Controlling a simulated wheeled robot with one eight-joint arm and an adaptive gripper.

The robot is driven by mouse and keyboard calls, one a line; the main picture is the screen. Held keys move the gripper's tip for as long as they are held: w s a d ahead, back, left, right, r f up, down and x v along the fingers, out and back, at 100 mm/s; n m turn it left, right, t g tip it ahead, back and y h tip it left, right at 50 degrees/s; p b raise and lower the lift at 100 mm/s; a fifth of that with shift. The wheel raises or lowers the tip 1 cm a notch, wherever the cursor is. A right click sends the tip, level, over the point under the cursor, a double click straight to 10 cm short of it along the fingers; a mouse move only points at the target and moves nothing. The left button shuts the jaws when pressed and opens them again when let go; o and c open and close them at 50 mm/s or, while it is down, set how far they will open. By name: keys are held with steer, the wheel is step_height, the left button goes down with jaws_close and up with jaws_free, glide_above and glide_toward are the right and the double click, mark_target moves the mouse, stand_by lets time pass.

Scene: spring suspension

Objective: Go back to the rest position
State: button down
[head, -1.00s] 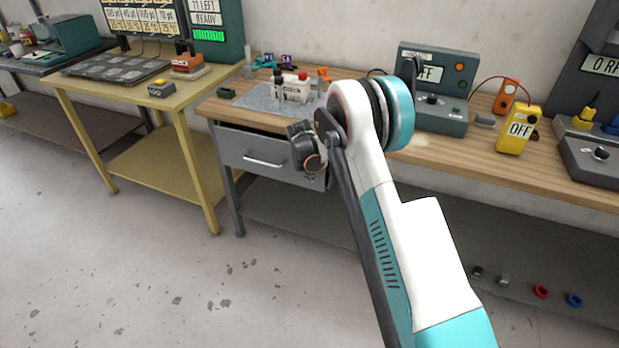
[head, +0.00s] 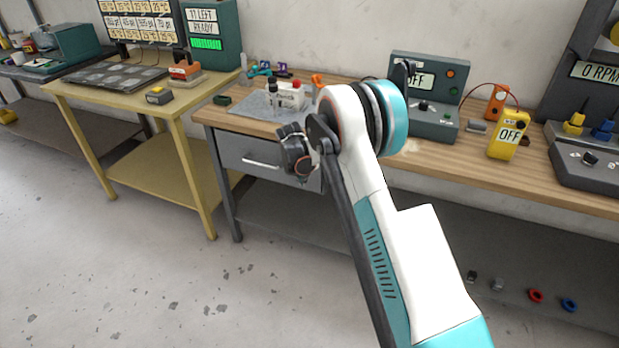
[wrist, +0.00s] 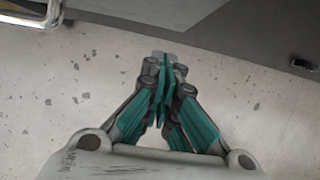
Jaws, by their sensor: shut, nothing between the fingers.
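My gripper (wrist: 164,90) shows in the wrist view with its teal fingers together and nothing between them. It hangs over the bare floor, with the grey drawer front of the bench at the top of that view. In the head view my arm reaches up from the lower right and folds at the elbow in front of the wooden workbench (head: 455,160). The wrist end is beside the grey drawer (head: 250,158). My gripper's fingers are hidden in the head view.
On the bench stand a grey mat (head: 250,103) with small bottles, a green control box reading OFF (head: 432,118) and a yellow meter (head: 507,135). A yellow table (head: 110,98) is at the left. The floor (head: 110,260) in front is clear.

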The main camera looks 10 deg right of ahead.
steer(key=s+a+r+m+p, duration=0.1)
steer(key=s+r+m, duration=0.35)
steer(key=r, duration=0.65)
steer(key=s+r+m+p, duration=0.1)
steer(key=s+r+m, duration=0.2)
steer(key=s+r, duration=0.55)
steer(key=s+r+m+t+y, duration=0.1)
steer(key=s+r+m+t, duration=0.1)
steer(key=s+r+m, duration=0.6)
steer(key=s+r+m+t+y, duration=0.1)
steer(key=s+r+m, duration=0.2)
steer(key=s+m, duration=1)
steer(key=s+d, duration=0.1)
steer(key=s, duration=1.3)
steer(key=shift+r+t+y, duration=0.15)
steer(key=shift+t+y, duration=0.15)
